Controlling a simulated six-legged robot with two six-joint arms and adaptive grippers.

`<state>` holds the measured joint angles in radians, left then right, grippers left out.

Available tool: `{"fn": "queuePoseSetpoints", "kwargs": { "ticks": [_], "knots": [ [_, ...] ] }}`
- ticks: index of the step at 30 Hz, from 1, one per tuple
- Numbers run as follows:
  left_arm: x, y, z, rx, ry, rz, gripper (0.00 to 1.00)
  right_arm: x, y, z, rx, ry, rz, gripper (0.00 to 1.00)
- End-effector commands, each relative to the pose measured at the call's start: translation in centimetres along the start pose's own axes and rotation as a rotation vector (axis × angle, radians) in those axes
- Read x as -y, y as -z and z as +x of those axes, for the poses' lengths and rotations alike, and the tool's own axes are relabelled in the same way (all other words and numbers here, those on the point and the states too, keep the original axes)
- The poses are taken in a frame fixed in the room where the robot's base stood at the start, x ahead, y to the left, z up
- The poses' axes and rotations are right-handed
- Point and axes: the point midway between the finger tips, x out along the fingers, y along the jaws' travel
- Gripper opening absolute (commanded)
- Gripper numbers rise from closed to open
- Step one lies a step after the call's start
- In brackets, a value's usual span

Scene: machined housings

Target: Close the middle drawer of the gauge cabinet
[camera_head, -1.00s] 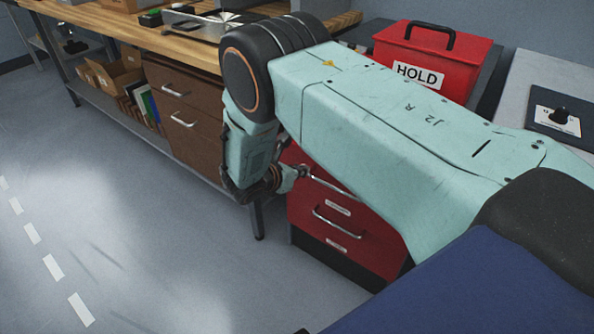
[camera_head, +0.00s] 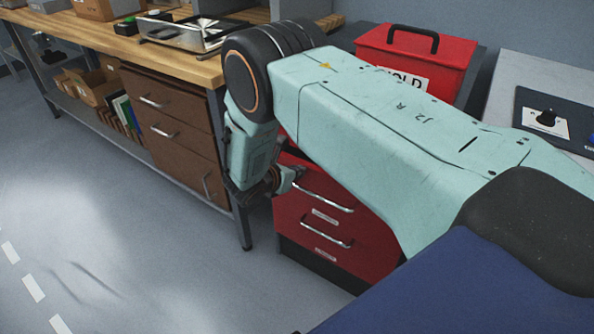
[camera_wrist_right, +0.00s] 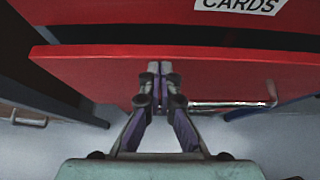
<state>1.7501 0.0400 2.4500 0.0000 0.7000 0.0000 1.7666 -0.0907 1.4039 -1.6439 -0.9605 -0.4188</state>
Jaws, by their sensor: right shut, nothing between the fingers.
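The red gauge cabinet (camera_head: 375,257) stands low in the middle of the head view, partly hidden by my right arm. Two bar handles show on its front. In the right wrist view, the middle drawer (camera_wrist_right: 85,75) has a red front, with a bar handle (camera_wrist_right: 235,105) on its right part. A dark gap separates it from the drawer above, labelled "CARDS" (camera_wrist_right: 240,5); its front stands out nearer the camera. My right gripper (camera_wrist_right: 160,68) is shut and empty, its fingertips at the front's upper part, left of the handle. It also shows in the head view (camera_head: 294,178). Contact is unclear. My left gripper is out of view.
A red HOLD box (camera_head: 412,55) sits above the cabinet. A wooden workbench (camera_head: 190,68) with brown drawers (camera_head: 170,125) stands to the left, its metal leg (camera_head: 242,225) near the cabinet. Grey floor in front is open. A grey surface with a black knob (camera_head: 546,118) lies right.

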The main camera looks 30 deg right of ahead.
Motion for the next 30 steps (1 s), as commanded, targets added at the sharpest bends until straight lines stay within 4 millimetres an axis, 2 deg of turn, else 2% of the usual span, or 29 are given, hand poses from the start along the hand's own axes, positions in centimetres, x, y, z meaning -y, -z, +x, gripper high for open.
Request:
{"fn": "queuePoseSetpoints", "kwargs": {
  "ticks": [4, 9, 13, 24, 30],
  "knots": [
    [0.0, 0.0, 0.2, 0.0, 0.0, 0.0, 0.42, 0.0, -0.2, 0.4, 0.0, 0.001, 0.002, 0.0],
    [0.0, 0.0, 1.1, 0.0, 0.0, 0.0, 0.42, 0.0, -1.5, 3.0, 0.0, 0.002, 0.006, 0.0],
    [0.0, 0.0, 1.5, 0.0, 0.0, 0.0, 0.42, 0.0, -2.3, 4.2, 0.0, 0.0, 0.002, 0.0],
    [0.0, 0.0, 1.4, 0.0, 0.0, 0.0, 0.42, -0.1, -2.9, 4.4, 0.007, 0.002, 0.006, 0.0],
    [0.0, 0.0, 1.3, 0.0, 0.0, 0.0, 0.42, -0.4, -2.7, 3.9, 0.008, 0.0, 0.005, 0.0]
  ]
}}
